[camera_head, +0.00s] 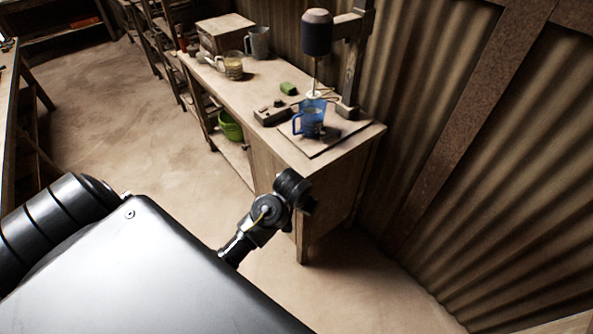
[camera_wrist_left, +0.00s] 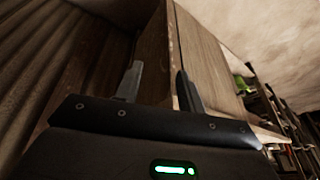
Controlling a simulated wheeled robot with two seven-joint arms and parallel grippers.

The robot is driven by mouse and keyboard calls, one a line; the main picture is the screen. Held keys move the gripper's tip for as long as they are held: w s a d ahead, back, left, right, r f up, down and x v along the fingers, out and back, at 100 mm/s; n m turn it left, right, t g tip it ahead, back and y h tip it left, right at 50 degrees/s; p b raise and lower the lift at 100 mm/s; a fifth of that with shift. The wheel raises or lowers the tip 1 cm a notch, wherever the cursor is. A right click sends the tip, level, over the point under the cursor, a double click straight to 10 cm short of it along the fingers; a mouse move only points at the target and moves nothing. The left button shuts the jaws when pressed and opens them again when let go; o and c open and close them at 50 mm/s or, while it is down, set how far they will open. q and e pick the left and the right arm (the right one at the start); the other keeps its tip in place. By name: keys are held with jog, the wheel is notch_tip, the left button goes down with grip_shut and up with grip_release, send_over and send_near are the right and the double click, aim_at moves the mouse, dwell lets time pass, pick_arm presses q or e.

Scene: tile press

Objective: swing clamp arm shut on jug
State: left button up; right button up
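A clear blue jug (camera_head: 309,121) stands upright on a thin board (camera_head: 335,140) near the bench's close end. Above it is a drill-like press with a dark cylindrical head (camera_head: 317,33) and a thin rod reaching down to the jug's top. I cannot make out the clamp arm clearly around the jug. My left gripper (camera_head: 300,193) hangs off the bench's near end, lower than the top and apart from the jug. In the left wrist view its two fingers (camera_wrist_left: 158,84) are spread with nothing between them, facing the bench's wooden side. My right gripper is not seen.
The wooden bench (camera_head: 232,88) runs along a corrugated wall (camera_head: 440,100). A dark block (camera_head: 271,113), green sponge (camera_head: 289,88), glass mug (camera_head: 233,66), grey jug (camera_head: 258,42) and box (camera_head: 225,32) stand on it. A green basket (camera_head: 230,126) is below. The floor at left is clear.

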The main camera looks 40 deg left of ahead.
pick_arm(q)
jog(key=shift+s+d+f, duration=0.2)
jog(key=shift+s+f, duration=0.05)
jog(key=shift+s, duration=0.55)
jog(key=shift+s+d+f, duration=0.15)
jog(key=shift+s+f, duration=0.05)
jog(key=shift+s, duration=0.6)
jog(key=shift+c, duration=0.2)
